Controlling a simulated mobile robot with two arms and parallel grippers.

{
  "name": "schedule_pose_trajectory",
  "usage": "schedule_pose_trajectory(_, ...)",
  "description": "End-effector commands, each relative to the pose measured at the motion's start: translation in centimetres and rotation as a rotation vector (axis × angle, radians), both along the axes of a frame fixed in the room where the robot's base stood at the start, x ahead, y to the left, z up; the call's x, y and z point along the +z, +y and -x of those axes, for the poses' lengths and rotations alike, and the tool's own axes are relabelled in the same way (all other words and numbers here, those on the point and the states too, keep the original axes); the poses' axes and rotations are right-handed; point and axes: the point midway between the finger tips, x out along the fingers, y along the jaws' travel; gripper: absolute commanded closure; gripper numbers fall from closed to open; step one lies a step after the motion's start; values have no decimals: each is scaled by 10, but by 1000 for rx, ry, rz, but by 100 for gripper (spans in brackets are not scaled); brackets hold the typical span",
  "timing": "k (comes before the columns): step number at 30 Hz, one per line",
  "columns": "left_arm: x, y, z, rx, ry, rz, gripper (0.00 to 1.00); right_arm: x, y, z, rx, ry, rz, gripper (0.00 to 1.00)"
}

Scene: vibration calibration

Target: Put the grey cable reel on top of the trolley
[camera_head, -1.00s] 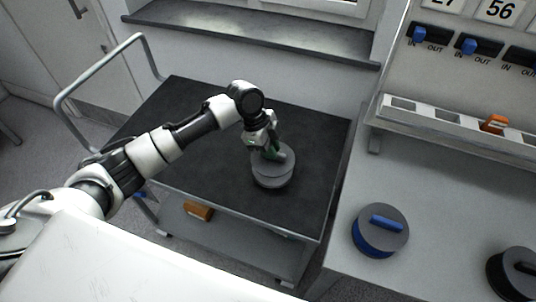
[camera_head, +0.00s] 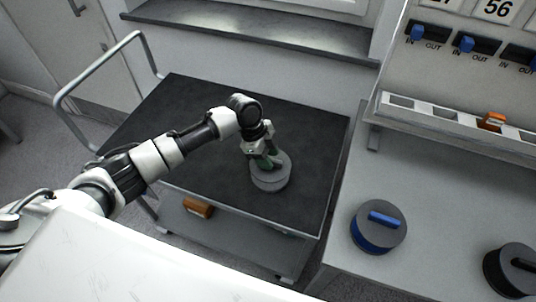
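The grey cable reel (camera_head: 271,180) sits flat on the dark top of the trolley (camera_head: 210,165), right of its middle and near its front edge. My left gripper (camera_head: 270,161) is right above the reel, its green-padded fingertips down at the reel's top. The fingers look spread apart, so it appears open. The reel's handle is mostly hidden behind the fingers. My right gripper is not in view.
A blue reel (camera_head: 379,228) and a black reel (camera_head: 512,271) stand on the bench (camera_head: 430,190) at the right. An orange item (camera_head: 198,207) lies on the trolley's lower shelf. The trolley top is otherwise clear. A metal push handle (camera_head: 95,68) rises at its left.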

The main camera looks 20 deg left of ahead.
Motion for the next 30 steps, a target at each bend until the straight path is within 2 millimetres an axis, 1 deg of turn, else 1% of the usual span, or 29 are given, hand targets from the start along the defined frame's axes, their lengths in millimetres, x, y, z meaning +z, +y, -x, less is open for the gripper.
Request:
schedule_pose_trajectory(7,2,0,0,-1,0,0,60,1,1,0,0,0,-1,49)
schedule_pose_trajectory(11,10,3,-1,0,-3,1,60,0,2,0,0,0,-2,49)
schedule_pose_trajectory(14,26,10,-2,1,-5,-1,60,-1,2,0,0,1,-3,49)
schedule_pose_trajectory(21,74,30,-2,1,-5,-1,60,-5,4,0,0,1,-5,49)
schedule_pose_trajectory(24,91,37,-2,0,-4,-1,60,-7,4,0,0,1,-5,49)
schedule_pose_trajectory(27,103,42,-2,1,-2,0,60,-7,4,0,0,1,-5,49)
schedule_pose_trajectory(30,110,45,-2,0,-1,0,60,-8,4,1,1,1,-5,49)
